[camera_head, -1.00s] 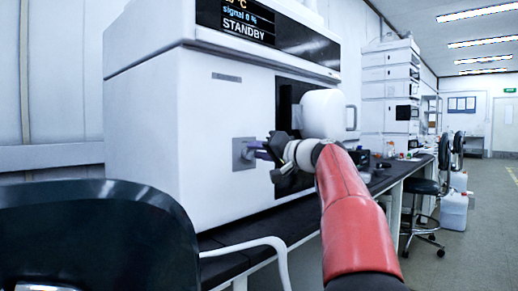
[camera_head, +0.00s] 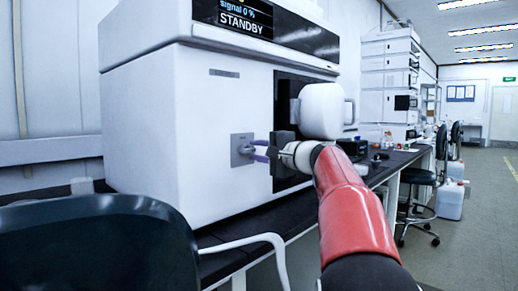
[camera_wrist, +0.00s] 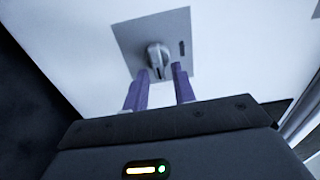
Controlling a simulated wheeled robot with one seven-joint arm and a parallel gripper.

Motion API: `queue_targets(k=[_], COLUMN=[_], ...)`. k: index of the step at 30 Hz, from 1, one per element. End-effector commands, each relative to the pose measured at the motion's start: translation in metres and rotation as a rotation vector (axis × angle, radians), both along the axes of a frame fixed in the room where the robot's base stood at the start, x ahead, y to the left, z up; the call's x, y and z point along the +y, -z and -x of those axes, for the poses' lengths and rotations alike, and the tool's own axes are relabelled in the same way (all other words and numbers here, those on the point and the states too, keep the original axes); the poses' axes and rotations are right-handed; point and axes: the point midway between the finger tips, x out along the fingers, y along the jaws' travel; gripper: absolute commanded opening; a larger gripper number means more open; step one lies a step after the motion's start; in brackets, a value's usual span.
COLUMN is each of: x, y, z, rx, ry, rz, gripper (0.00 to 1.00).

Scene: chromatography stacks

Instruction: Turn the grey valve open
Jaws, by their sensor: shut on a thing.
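The grey valve (camera_head: 246,149) is a small knob on a square grey plate (camera_head: 236,158) on the front of the white instrument. In the wrist view the knob (camera_wrist: 158,58) stands out from its plate (camera_wrist: 124,32), near a dark slot mark to its right. My gripper (camera_head: 256,150) reaches the valve from the right. Its two purple fingers (camera_wrist: 160,70) are shut on the knob, one on each side. The exact contact at the fingertips is small and partly hidden in the head view.
The white instrument (camera_head: 170,130) shows STANDBY on its display (camera_head: 240,22). A white rounded part (camera_head: 321,110) projects just above my wrist. A dark chair (camera_head: 90,245) stands at front left. The dark bench (camera_head: 395,162) runs back on the right, with stools beyond.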

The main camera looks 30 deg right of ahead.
Motion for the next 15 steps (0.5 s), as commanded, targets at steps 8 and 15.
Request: queue_targets(k=[8,15], x=[-0.0005,-0.0001], y=[0.002,0.0023], z=[0.0,-0.0002], rx=[0.016,0.017], ry=[0.0,-0.001], rz=[-0.037,-0.038], gripper=[0.0,0.0])
